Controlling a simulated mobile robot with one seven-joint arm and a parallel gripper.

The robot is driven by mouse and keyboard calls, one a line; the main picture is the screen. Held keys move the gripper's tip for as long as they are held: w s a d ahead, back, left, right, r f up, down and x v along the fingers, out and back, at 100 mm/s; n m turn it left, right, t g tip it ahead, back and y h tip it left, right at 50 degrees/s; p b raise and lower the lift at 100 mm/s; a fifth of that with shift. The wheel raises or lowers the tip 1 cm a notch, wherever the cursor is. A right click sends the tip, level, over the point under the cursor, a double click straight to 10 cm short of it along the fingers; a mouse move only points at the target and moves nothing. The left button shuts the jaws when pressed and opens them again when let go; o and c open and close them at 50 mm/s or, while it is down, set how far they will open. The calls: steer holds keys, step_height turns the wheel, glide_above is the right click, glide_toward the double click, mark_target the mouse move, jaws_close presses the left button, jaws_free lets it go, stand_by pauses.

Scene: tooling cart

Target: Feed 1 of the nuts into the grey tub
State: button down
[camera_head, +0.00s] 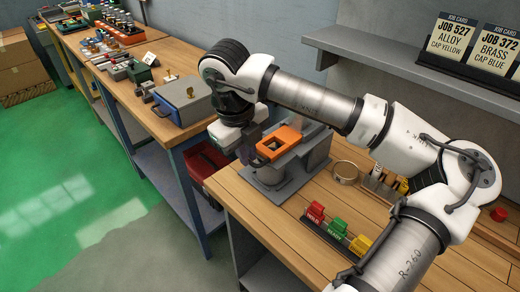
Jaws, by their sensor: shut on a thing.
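My gripper (246,150) hangs beside the left of an orange square-holed piece (279,143) on a grey machine (291,172) at the near bench's left edge. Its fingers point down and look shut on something. The held thing is too small and hidden to make out. I cannot tell whether the gripper touches the orange piece. I cannot make out any nut. No grey tub is clear to me; a blue-grey box (184,106) with a brass knob on top stands on the bench behind.
Job cards (452,41) stand on a grey shelf (425,77). A red case (207,162) sits below the far bench.

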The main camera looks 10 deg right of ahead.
steer(key=shift+s+a, duration=0.1)
steer(key=shift+a, duration=0.05)
steer(key=c, duration=1.5)
jaws_free()
steer(key=shift+a+r, duration=0.1)
steer(key=shift+a, duration=0.1)
steer(key=shift+d, duration=0.1)
steer(key=r, duration=0.4)
steer(key=a+r+b, duration=0.1)
steer(key=r, duration=0.4)
steer(key=s+a+r+b, duration=0.1)
steer(key=r, duration=0.3)
steer(key=shift+s+r, duration=0.1)
steer(key=shift+r, duration=0.2)
steer(key=shift+d, duration=0.1)
